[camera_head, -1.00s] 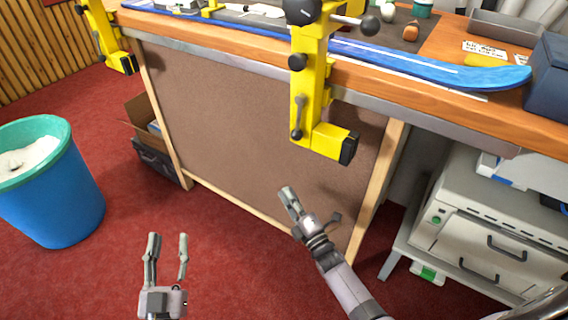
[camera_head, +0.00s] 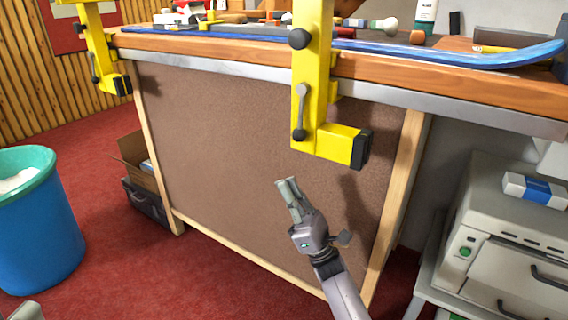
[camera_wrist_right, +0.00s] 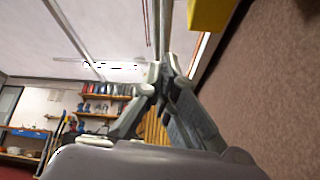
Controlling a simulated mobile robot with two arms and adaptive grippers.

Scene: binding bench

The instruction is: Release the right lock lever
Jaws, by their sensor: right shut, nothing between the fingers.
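The right yellow clamp (camera_head: 309,75) hangs over the bench's front edge. Its grey lock lever (camera_head: 301,110) lies along the upright, hanging down to a black pivot. My right gripper (camera_head: 287,183) is shut and empty. It points up, below and slightly left of the lever, apart from the clamp and in front of the brown panel. In the right wrist view its fingertips (camera_wrist_right: 153,78) meet, and a yellow clamp part (camera_wrist_right: 208,12) shows at the top. A grey piece at the bottom left corner of the head view may be my left gripper (camera_head: 24,311); its fingers cannot be made out.
The left yellow clamp (camera_head: 97,50) is at the bench's far end. A blue ski (camera_head: 450,59) lies on the bench top (camera_head: 400,77). The space before the brown panel (camera_head: 220,150) is open.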

